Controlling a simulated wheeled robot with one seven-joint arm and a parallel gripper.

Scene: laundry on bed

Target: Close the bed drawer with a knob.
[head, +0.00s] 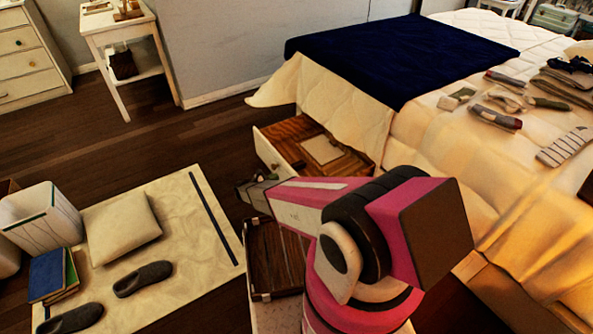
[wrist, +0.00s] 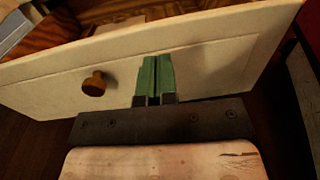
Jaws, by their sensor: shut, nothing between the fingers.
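The bed drawer (head: 267,152) is pulled out from under the bed, with its cream front facing my arm. Its wooden inside holds a pale flat item (head: 321,149). In the wrist view the drawer front (wrist: 215,62) spans the picture, with a round brown knob (wrist: 94,83) left of my fingers. My gripper (wrist: 155,62) is shut and empty, its green fingertips in front of the panel, right of the knob. I cannot tell whether they touch it. In the head view my gripper (head: 244,190) is near the drawer front, partly hidden by my arm.
The bed carries a navy blanket (head: 400,55) and several socks; its cream cover (head: 345,105) hangs beside the drawer. A rug (head: 195,240) with a cushion (head: 124,228) and slippers (head: 143,279) is at left. Floor behind the drawer is clear.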

